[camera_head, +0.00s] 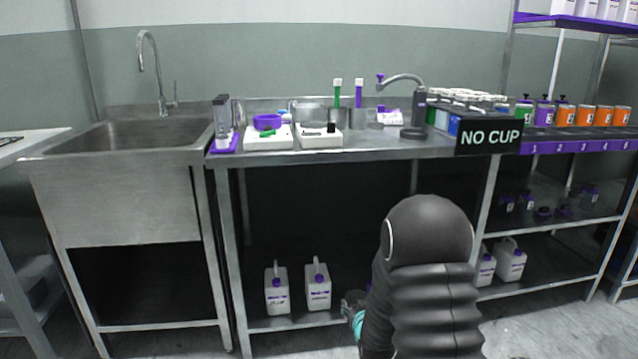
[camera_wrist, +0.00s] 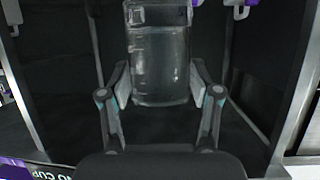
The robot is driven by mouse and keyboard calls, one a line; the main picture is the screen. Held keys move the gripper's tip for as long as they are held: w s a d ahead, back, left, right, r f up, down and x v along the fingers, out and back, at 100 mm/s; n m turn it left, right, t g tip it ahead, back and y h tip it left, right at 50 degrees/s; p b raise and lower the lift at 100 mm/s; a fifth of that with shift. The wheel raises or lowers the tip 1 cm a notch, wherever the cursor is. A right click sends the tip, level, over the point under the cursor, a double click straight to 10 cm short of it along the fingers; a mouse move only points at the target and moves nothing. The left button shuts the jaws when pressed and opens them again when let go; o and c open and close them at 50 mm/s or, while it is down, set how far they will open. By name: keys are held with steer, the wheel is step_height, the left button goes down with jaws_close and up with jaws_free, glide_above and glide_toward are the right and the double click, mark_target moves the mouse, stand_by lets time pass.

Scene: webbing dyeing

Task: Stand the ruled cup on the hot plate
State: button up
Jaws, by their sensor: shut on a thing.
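My gripper (camera_wrist: 160,82) is shut on a clear see-through cup (camera_wrist: 160,50) with faint ruled marks, one finger at each side. In the head view the cup (camera_head: 352,303) shows only in small part, low in front of the bench, beside my dark arm. My arm hides most of the gripper there. Two white flat-topped devices stand on the bench: one (camera_head: 268,143) carries a purple bowl (camera_head: 267,122), the other (camera_head: 320,141) has a small black piece on it. I cannot tell for sure which is the hot plate.
The steel bench (camera_head: 370,152) has a dark round disc (camera_head: 413,133) and a "NO CUP" sign (camera_head: 489,137) at its right. A tall clear vessel (camera_head: 222,122) stands at the left end. White jugs (camera_head: 318,288) stand on the lower shelf. A sink (camera_head: 135,135) is at left.

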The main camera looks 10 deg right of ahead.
steer(key=w+d+r+n+y+p, duration=0.15)
steer(key=w+r, duration=0.25)
steer(key=r, duration=0.7)
steer(key=w+d+r+n+y+b, duration=0.1)
steer(key=w+d+r, duration=0.25)
steer(key=r, duration=0.65)
steer(key=w+d+r+n+y+p, duration=0.15)
steer(key=w+r, duration=0.25)
steer(key=r, duration=0.7)
step_height(320, 180, up, 15)
steer(key=n+g+y, duration=0.1)
steer(key=n+y, duration=0.2)
steer(key=s+a+r+n+g+y, duration=0.1)
steer(key=s+r+n+g+y, duration=0.1)
steer(key=s+r, duration=0.4)
steer(key=s+a+r+n+g+y+p, duration=0.1)
steer(key=s+r+n+g+y, duration=0.1)
steer(key=s+r, duration=0.4)
step_height(320, 180, up, 5)
steer(key=shift+a+n+y, duration=0.15)
steer(key=shift+n+y, duration=0.15)
steer(key=shift+y, duration=0.2)
steer(key=shift+s, duration=0.2)
